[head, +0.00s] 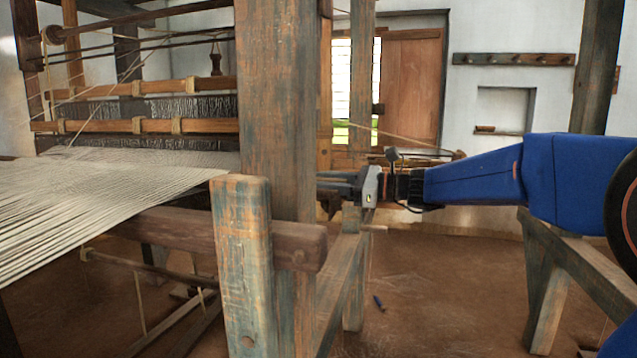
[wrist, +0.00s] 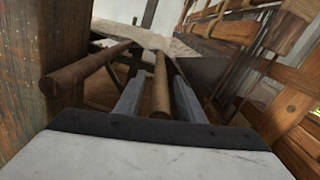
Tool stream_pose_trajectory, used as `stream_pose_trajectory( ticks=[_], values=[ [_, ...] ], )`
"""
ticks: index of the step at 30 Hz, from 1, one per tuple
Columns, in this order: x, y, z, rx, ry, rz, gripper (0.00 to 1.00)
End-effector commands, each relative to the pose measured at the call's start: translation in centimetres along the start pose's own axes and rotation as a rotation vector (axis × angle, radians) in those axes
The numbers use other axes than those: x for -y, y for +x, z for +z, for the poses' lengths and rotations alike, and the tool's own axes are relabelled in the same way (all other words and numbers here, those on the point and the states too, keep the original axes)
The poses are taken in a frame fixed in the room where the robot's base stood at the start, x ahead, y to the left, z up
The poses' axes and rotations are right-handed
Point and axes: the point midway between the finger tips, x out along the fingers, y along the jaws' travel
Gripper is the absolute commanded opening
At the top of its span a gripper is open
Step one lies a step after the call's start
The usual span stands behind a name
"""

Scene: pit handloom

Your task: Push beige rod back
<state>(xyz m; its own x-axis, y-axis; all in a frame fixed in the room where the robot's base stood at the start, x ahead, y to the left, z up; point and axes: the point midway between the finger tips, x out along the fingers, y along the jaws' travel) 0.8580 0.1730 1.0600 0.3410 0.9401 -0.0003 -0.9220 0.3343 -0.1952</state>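My gripper (head: 322,184) reaches left from the blue arm, its fingers passing close to the thick wooden post. In the wrist view its two grey fingers (wrist: 158,78) stand apart. A light-brown round rod (wrist: 160,92) lies lengthwise between them, its near end toward the palm, with a gap visible on each side. I cannot tell whether this is the beige rod. A darker brown rod (wrist: 85,68) lies left of the fingers in the wrist view.
The thick post (head: 278,100) and a shorter post (head: 241,270) stand left of my gripper. White warp threads (head: 100,185) spread left of them. A wooden trestle (head: 575,270) stands at the right. The brown floor (head: 430,290) between is mostly clear.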

Motion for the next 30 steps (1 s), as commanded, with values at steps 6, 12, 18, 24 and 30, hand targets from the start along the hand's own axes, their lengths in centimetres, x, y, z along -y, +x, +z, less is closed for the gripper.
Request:
stream_pose_trajectory(
  ticks=[6, 12, 18, 24, 30],
  values=[
    [0.0, 0.0, 0.0, 0.0, 0.0, 0.0, 0.36],
    [0.0, 0.0, 0.0, 0.0, 0.0, 0.0, 0.0],
    [-0.2, 0.0, 0.1, 0.0, 0.0, 0.0, 0.0],
    [-2.1, 0.0, 0.5, 0.0, -0.001, 0.0, 0.0],
    [-4.8, 0.0, 1.0, 0.001, -0.001, 0.0, 0.0]
  ],
)
